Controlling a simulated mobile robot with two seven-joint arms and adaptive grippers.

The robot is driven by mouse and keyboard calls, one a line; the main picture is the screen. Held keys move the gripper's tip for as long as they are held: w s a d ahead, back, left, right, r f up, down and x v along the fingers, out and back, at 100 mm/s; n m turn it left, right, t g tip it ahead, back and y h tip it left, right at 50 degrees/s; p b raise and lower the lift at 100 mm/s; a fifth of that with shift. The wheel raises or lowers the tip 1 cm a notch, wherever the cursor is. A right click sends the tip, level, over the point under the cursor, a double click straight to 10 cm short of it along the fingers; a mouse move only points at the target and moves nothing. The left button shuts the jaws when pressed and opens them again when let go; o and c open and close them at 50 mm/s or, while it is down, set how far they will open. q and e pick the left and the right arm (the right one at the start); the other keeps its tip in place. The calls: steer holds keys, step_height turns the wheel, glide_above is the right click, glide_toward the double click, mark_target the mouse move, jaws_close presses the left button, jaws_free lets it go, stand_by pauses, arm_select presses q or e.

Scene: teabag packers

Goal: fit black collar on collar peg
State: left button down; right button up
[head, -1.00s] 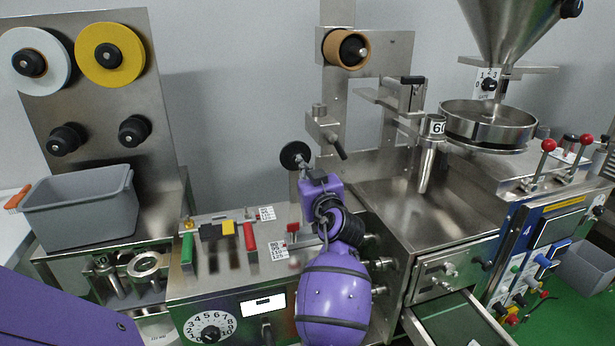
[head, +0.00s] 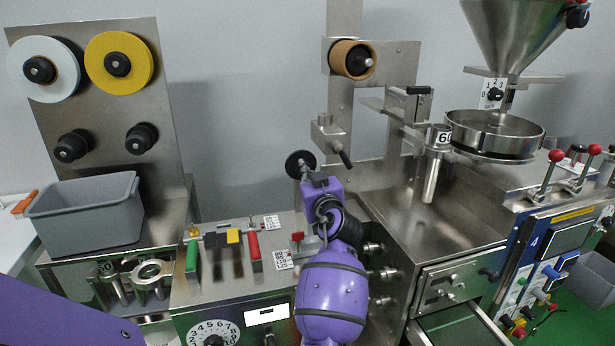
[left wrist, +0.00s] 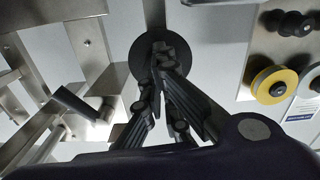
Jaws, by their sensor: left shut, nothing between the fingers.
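Black collars with a ribbed rim sit on the two lower pegs of the left steel panel, one on the left (head: 72,142) and one on the right (head: 141,138). I cannot tell which peg is the collar peg. My left gripper (head: 304,168) is shut and empty, at the centre of the head view. A round black disc (head: 294,160) lies behind its fingertips. In the left wrist view the closed fingers (left wrist: 160,52) overlap this disc (left wrist: 135,82); I cannot tell whether they touch it. My right gripper is not in view.
A white reel (head: 58,50) and a yellow reel (head: 141,50) hang above the collars. A grey bin (head: 85,218) stands below them. An orange-brown roll (head: 340,59) and a handled clamp (head: 324,132) are near my gripper. The wall between panel and clamp is clear.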

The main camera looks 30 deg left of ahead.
arm_select(q)
steer(key=shift+w+a+r, duration=0.1)
steer(key=shift+w+a, duration=0.05)
steer(key=shift+a, duration=0.05)
stand_by(0.3)
steer(key=v, duration=0.9)
steer(key=shift+s+d, duration=0.2)
steer(key=shift+s, duration=0.15)
stand_by(0.3)
